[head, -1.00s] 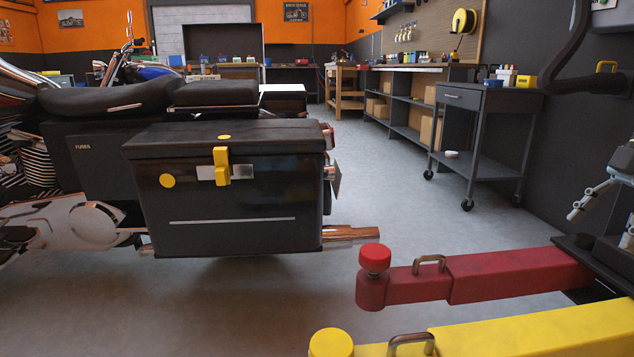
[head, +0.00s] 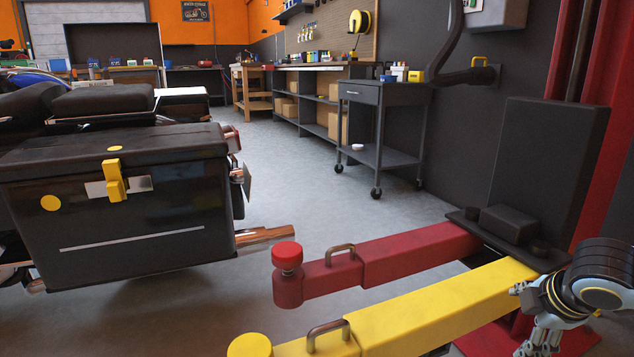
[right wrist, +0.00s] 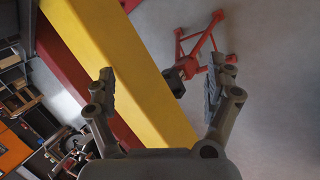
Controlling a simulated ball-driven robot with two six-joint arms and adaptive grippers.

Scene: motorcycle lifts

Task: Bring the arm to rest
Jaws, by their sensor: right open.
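My right gripper (head: 540,343) is at the lower right of the head view, pointing down beside the yellow lift arm (head: 440,300). It is partly cut off by the bottom edge of the picture. In the right wrist view my right gripper (right wrist: 165,92) shows its two fingers wide apart with nothing between them. The yellow lift arm (right wrist: 120,65) runs behind the fingers in that view. My left gripper is in neither view.
A red lift arm (head: 400,253) lies beyond the yellow one. A motorcycle with a black side case (head: 130,215) stands at the left. A dark tool cart (head: 385,97) stands by the wall. A red frame (right wrist: 205,50) stands on the floor. Grey floor lies open between motorcycle and cart.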

